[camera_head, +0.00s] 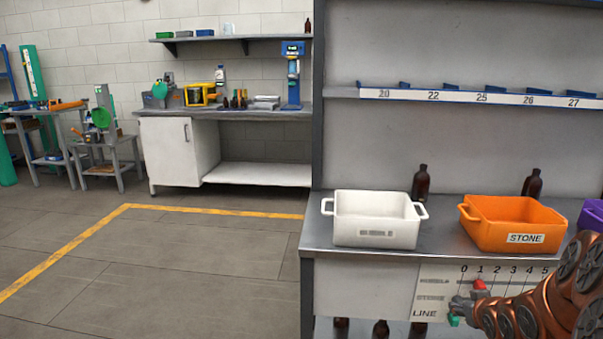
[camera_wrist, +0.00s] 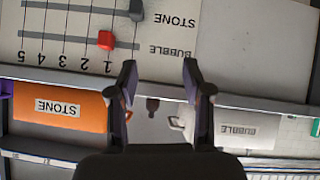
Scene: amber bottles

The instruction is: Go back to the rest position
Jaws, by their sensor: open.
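My gripper (camera_wrist: 160,72) is open in the wrist view, with its two dark fingers apart and nothing between them. In the head view my copper-coloured arm reaches in from the lower right, in front of the slider panel (camera_head: 432,280) on the bench front. On the panel a red knob (camera_head: 480,285) sits near mark 1 of the Bubble row; it also shows in the wrist view (camera_wrist: 106,40). A grey knob (camera_wrist: 136,10) sits on the Stone row. A green knob (camera_head: 455,321) shows low, by the Line label.
A white bin (camera_head: 375,235) and an orange bin labelled Stone (camera_head: 510,240) stand on the bench, with a purple bin (camera_head: 592,215) at the right edge. Dark bottles (camera_head: 421,184) stand behind them, and others below. Open floor (camera_head: 200,260) lies left.

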